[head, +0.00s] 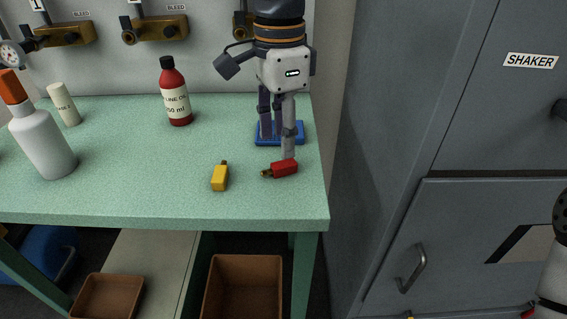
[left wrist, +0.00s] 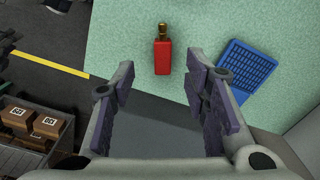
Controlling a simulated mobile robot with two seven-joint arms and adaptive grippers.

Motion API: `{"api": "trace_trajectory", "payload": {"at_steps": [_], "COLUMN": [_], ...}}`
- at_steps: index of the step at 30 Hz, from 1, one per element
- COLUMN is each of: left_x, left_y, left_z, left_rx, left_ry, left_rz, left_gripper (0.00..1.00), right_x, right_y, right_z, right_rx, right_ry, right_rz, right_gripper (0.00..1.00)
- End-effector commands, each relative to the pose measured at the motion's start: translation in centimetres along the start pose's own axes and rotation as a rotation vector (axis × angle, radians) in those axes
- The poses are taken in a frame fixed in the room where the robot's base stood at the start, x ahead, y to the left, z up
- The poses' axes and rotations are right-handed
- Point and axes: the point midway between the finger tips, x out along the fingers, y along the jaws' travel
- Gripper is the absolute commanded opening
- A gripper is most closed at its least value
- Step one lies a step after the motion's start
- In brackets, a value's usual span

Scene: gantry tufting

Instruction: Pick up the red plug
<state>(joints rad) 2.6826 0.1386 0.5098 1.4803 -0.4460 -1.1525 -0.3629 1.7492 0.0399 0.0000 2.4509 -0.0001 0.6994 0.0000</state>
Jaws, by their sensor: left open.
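The red plug (head: 285,169) lies on its side on the green bench near the right front corner, its brass tip pointing left in the head view. In the left wrist view the red plug (left wrist: 163,57) lies beyond the fingertips, between their lines, with its brass tip away from me. My left gripper (head: 277,148) is above the bench, pointing down, just behind the plug. In the left wrist view the left gripper (left wrist: 160,88) is open, with nothing between its fingers. My right gripper does not show; part of a pale arm is at the right edge of the head view.
A yellow plug (head: 220,177) lies left of the red one. A blue tray (head: 294,138) sits behind my left fingers; it also shows in the left wrist view (left wrist: 246,68). A red bottle (head: 175,95) and a white bottle (head: 42,142) stand farther left. A grey cabinet (head: 400,130) is right of the bench.

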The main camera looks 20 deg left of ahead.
Motion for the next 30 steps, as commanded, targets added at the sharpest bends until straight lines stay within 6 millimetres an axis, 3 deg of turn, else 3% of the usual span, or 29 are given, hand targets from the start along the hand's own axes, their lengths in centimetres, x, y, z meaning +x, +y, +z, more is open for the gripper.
{"api": "trace_trajectory", "payload": {"at_steps": [9,17,23,30], "left_x": [5.3,5.8,5.8,5.8], "left_y": [-0.1,-0.1,-0.1,-0.1], "left_z": [-0.6,-0.6,-0.6,-0.6], "left_rx": [-0.001,0.0,0.0,0.0], "left_ry": [-0.001,0.002,0.002,0.002], "left_rz": [0.002,-0.002,-0.002,-0.002], "left_gripper": [0.42,0.42,0.01,0.0], "right_x": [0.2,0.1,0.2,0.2], "right_y": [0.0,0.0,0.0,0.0], "right_z": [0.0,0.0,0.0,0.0], "right_rx": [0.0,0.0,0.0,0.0], "right_ry": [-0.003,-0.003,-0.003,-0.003], "right_rz": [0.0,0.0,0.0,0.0], "right_gripper": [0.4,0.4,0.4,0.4]}}
